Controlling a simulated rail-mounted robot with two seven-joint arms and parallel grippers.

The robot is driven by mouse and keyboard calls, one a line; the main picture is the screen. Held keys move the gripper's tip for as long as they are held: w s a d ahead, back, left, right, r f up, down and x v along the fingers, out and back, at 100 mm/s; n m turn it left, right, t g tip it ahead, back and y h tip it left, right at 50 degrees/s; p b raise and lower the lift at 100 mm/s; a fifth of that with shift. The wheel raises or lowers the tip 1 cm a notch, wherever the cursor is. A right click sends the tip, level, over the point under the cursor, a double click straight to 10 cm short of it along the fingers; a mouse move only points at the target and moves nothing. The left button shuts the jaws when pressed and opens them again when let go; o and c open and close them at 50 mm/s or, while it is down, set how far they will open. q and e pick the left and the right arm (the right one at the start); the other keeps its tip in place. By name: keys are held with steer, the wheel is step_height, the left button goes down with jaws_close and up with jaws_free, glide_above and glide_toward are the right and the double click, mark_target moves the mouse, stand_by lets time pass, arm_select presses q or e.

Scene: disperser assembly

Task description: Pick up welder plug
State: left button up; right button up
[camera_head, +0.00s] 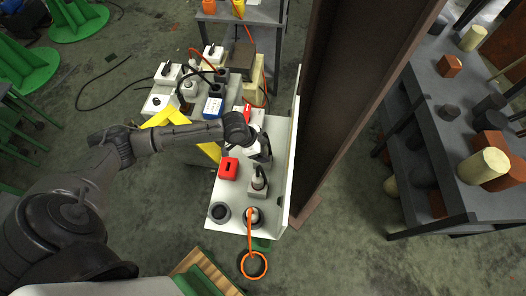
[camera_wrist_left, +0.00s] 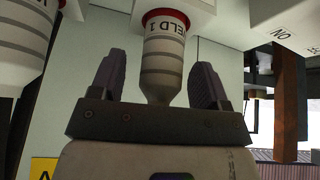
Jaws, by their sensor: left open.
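In the left wrist view a grey ringed plug (camera_wrist_left: 163,62) with a red collar carries white-band lettering, partly readable as "ELD 1". My left gripper (camera_wrist_left: 158,82) is open, with one dark finger on each side of it. A gap shows at the left finger; the right finger looks close to the plug, and contact there cannot be told. In the head view my left gripper (camera_head: 262,155) is over the white table, just behind a grey plug (camera_head: 259,182) standing upright on a small box. I cannot tell whether this is the same plug. My right gripper is out of view.
A similar plug (camera_wrist_left: 22,42) is at the left of the wrist view. The white table (camera_head: 226,193) also holds a red box (camera_head: 228,168), and several boxes crowd its back. A brown column (camera_head: 345,95) rises along its right side. A grey shelf (camera_head: 404,185) stands at right.

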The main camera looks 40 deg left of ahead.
arm_select(q)
steer(key=shift+f, duration=0.1)
steer(key=c, duration=1.1)
